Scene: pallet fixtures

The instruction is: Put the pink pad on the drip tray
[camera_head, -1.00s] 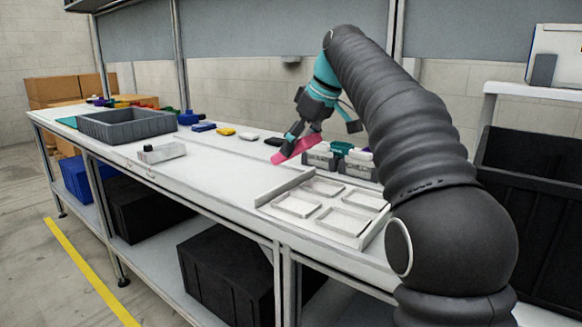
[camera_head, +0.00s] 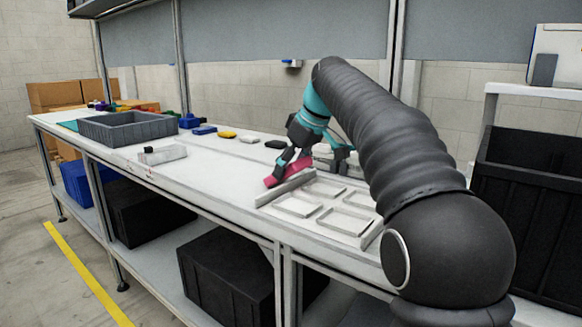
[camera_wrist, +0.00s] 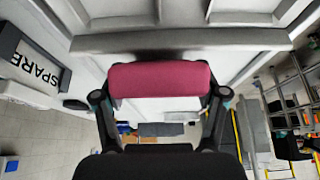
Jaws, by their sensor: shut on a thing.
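My gripper (camera_head: 303,166) is shut on the pink pad (camera_head: 286,172), a slim block held at its two ends. In the wrist view the pad (camera_wrist: 160,80) spans between the two fingers. The tray's rim (camera_wrist: 180,41) shows just past the pad in the wrist view. Whether pad and rim touch cannot be told. No thing is clearly marked as the drip tray; this pocketed tray may be it. Its visible pockets look empty.
A grey bin (camera_head: 127,137) stands on the bench's left part. A small grey and white block with a sign (camera_head: 161,155) is near the front edge.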

